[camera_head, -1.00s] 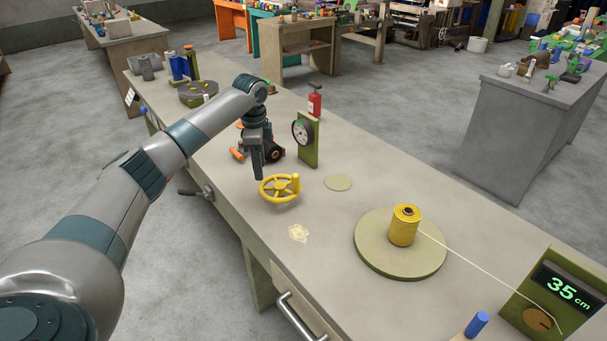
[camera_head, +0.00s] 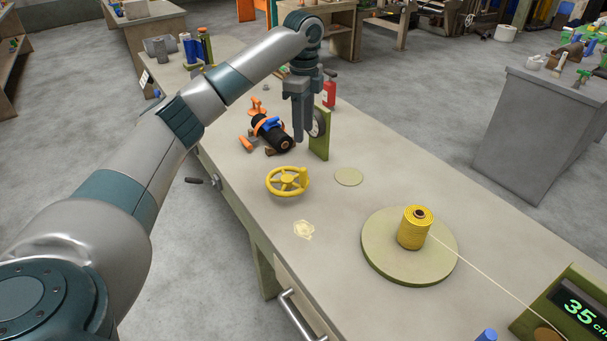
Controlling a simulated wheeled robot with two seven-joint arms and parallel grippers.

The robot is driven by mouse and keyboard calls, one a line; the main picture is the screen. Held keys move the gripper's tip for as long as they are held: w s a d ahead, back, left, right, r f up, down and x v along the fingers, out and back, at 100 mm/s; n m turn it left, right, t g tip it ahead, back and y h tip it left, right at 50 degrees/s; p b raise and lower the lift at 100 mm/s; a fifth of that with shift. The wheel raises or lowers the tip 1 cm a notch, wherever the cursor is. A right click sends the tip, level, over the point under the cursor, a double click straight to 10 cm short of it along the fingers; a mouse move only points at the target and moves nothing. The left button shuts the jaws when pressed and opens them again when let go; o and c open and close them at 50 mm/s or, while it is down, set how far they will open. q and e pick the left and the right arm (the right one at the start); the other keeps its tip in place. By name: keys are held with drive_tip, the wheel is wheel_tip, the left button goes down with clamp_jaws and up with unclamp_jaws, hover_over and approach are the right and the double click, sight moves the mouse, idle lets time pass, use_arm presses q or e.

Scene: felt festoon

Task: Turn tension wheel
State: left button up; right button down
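The yellow tension wheel (camera_head: 287,182) lies flat above the bench, with a short upright knob on its right rim. My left gripper (camera_head: 302,138) points down behind the wheel, in front of the gauge, and is clear of the wheel. Its fingers look close together, seen nearly edge-on, so I cannot tell whether they are open. The round dial gauge (camera_head: 318,123) on its green post is partly hidden by this gripper. My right gripper is out of view.
A yellow thread spool (camera_head: 414,228) stands on a round green base (camera_head: 382,250), its thread running to a display (camera_head: 578,303) reading 35 cm. A black and orange clamp-like device (camera_head: 270,133) sits left of the gripper. A flat disc (camera_head: 348,177) lies right of the wheel.

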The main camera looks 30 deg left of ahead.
sight(303, 175)
use_arm(q)
wheel_tip(303, 175, down, 17)
drive_tip(key=p, duration=0.4)
drive_tip(key=shift+s+r, duration=0.1)
drive_tip(key=shift+r, duration=0.1)
drive_tip(key=shift+c, duration=0.2)
drive_tip(key=shift+a, duration=0.1)
clamp_jaws()
